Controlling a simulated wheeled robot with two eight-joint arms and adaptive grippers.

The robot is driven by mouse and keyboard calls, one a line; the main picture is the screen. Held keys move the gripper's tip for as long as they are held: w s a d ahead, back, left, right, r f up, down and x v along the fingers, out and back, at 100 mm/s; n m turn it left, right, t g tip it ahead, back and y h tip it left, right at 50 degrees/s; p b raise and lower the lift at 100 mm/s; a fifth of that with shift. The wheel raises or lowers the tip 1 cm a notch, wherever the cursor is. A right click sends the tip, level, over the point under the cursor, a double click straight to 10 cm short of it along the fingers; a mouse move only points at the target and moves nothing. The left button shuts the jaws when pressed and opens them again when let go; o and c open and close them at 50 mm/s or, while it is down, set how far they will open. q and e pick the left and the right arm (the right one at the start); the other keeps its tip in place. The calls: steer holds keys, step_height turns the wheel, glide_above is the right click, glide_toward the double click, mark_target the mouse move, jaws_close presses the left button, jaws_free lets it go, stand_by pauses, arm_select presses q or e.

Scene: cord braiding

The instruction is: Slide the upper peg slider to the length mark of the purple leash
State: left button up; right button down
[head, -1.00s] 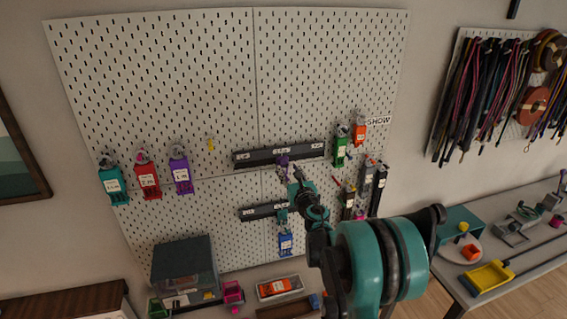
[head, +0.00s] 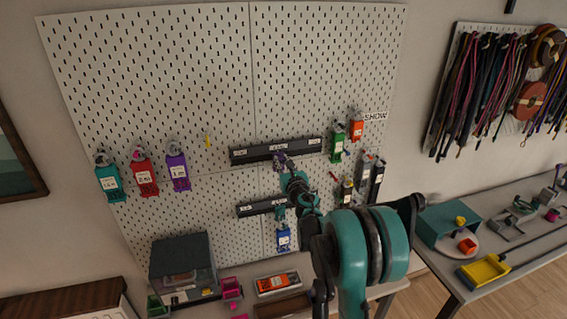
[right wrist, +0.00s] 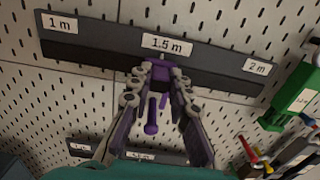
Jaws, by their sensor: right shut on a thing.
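The upper rail (head: 250,155) is a dark bar on the pegboard. In the right wrist view its labels read 1 m, 1.5 m and 2 m. The purple upper peg slider (right wrist: 152,118) sits on it, just below the 1.5 m label (right wrist: 168,44). My right gripper (right wrist: 160,80) is shut on the slider, its fingers at either side; in the head view the gripper (head: 284,166) hides most of it. A purple tag holder (head: 178,172) hangs left on the board; its label is too small to read. My left gripper is not in view.
A lower rail (head: 250,209) sits below, partly behind my right arm. A green holder (head: 338,142) and an orange one (head: 356,127) hang right of the upper rail. Teal (head: 109,182) and red (head: 143,178) holders hang left. The board above the rail is clear.

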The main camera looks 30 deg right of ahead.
steer(key=w+a, duration=0.1)
steer(key=a, duration=0.3)
steer(key=w+a+b, duration=0.1)
steer(key=a, duration=0.3)
steer(key=w+a+b, duration=0.1)
steer(key=a, duration=0.4)
steer(key=shift+w+a, duration=0.15)
steer(key=shift+a, duration=0.15)
steer(key=c, duration=1.5)
jaws_free()
steer(key=shift+o, duration=0.5)
steer(key=shift+a, duration=0.2)
steer(key=shift+d, duration=0.1)
steer(key=v, duration=1.2)
